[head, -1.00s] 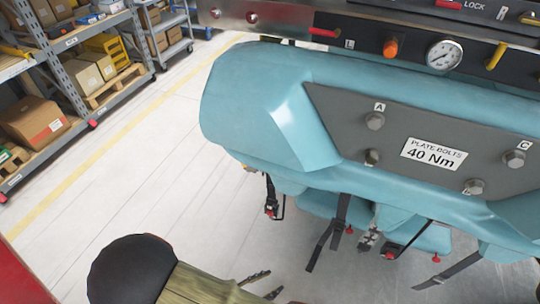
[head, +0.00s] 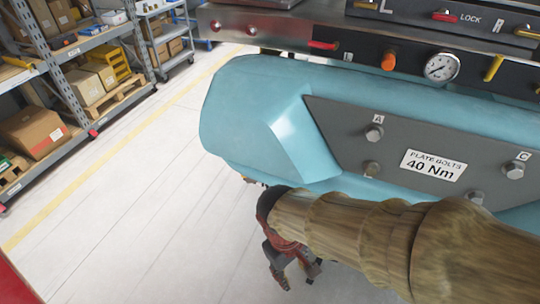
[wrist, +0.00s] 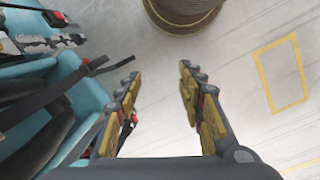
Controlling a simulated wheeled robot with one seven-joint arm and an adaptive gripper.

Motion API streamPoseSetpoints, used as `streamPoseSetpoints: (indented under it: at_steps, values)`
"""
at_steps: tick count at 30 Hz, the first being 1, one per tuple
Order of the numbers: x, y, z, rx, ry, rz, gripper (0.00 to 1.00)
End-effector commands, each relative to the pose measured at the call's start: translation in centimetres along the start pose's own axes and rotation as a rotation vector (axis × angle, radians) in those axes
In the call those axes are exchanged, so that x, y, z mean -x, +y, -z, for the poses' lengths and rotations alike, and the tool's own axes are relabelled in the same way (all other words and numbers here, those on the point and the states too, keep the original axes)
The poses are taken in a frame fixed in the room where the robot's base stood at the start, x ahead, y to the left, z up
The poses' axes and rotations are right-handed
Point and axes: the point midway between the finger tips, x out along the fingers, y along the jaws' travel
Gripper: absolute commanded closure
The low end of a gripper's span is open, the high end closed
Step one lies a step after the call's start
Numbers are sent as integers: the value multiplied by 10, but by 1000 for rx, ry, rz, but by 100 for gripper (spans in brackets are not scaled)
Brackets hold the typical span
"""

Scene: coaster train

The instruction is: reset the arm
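My arm reaches in from the lower right of the head view, in front of the lower part of the teal coaster car (head: 250,120). My gripper (head: 298,281) hangs at its end, pointing down below the car. In the wrist view my gripper (wrist: 160,72) is open, its two fingers apart with only floor between them. Teal seats (wrist: 90,95) with black straps lie just left of the fingers. Nothing is held.
The car carries a grey plate (head: 335,125) with bolts and a "40 Nm" label. Above it is a panel with a gauge (head: 442,67). Shelves (head: 60,60) stand at left. A round drum-like object (wrist: 183,12) stands ahead in the wrist view. Floor at left is clear.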

Motion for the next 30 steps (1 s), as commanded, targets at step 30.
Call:
streamPoseSetpoints:
  at_steps: [30]
  values:
    - [136, 125, -93, -681, 540, -39, 61]
